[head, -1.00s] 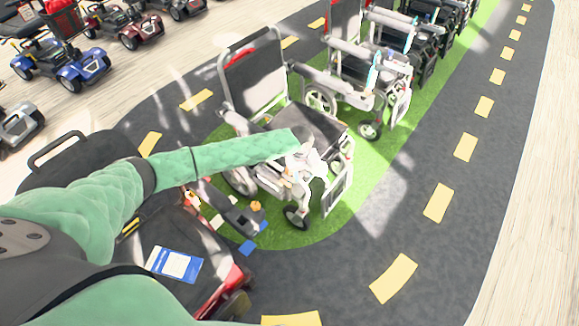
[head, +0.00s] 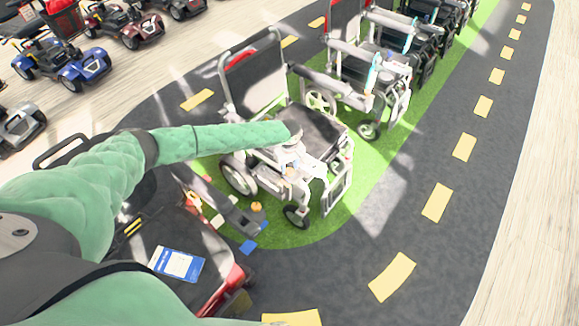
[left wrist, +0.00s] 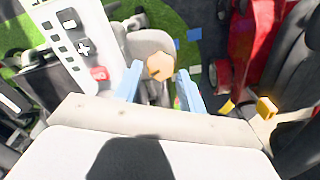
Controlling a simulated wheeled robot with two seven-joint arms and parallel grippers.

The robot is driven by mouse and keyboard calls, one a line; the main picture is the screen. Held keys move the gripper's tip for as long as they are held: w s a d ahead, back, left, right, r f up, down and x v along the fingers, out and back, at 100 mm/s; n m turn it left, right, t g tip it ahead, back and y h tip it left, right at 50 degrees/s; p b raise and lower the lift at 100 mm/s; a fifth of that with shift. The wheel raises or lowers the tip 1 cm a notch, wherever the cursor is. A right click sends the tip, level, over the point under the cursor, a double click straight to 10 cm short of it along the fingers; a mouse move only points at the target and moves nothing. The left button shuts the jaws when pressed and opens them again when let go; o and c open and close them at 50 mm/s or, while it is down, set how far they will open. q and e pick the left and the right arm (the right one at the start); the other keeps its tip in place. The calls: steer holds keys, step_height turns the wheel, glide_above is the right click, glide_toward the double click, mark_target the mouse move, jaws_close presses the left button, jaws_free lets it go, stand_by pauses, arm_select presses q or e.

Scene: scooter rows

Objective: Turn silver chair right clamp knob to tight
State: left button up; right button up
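The silver chair (head: 258,85) is a wheelchair with a black back and seat on the green strip, in the middle of the head view. My left arm reaches over its near side, and my left gripper (left wrist: 160,92) is low by the chair's side. In the left wrist view its two light-blue fingers are apart. A tan, six-sided knob (left wrist: 160,66) on a rounded grey part shows between and just beyond the fingertips. I cannot tell whether the fingers touch it. My right gripper is not in view.
A red and black scooter (head: 237,276) with a blue-white card stands close at the lower left. More wheelchairs (head: 368,75) line the green strip behind. Several scooters (head: 68,62) stand at the upper left. The dark path with yellow dashes (head: 438,203) is clear on the right.

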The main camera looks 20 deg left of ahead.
arm_select(q)
steer(key=shift+f, duration=0.8)
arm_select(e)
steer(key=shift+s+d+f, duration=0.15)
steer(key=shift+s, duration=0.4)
arm_select(q)
steer(key=shift+c, duration=0.4)
steer(key=c, duration=0.6)
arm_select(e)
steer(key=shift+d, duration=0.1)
